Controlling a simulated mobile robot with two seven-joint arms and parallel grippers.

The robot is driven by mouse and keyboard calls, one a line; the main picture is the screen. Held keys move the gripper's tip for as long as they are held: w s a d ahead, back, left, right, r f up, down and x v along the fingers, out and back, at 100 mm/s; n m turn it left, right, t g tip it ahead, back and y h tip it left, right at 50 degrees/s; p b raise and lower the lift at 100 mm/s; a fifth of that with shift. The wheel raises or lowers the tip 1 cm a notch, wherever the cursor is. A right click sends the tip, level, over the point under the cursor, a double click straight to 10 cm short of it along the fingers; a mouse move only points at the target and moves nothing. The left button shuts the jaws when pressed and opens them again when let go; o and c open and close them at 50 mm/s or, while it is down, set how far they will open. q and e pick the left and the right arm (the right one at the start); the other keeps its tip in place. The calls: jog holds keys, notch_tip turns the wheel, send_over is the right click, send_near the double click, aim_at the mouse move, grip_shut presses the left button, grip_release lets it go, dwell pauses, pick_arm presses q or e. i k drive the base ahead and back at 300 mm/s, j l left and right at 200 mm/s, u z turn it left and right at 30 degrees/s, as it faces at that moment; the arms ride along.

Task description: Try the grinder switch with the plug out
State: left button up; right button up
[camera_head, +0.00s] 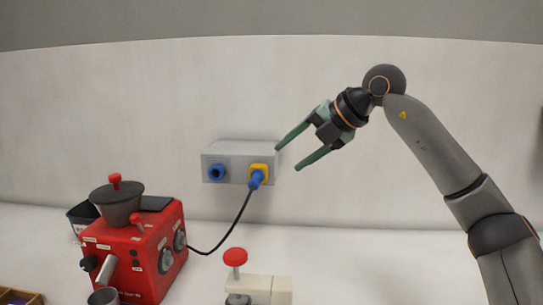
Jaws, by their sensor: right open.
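A red grinder (143,262) with a grey hopper stands at the lower left. Its front and side carry several knobs and small controls; which one is the switch I cannot tell. A black cable runs from its right side up to a blue plug (257,179). The plug is at the yellow socket (259,169) on the right of a grey outlet box (240,151) and looks seated in it. My right gripper (287,159) is open and empty, its green fingers just right of the box, apart from the plug. My left gripper is not in view.
A blue socket (216,172) is on the left of the box. A cream device with a red knob (235,257) stands at the bottom middle. A wooden tray (22,296) is at the lower left corner. The white counter (380,265) is clear at the right.

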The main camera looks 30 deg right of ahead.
aim_at(135, 218)
jog(key=k+j, duration=0.85)
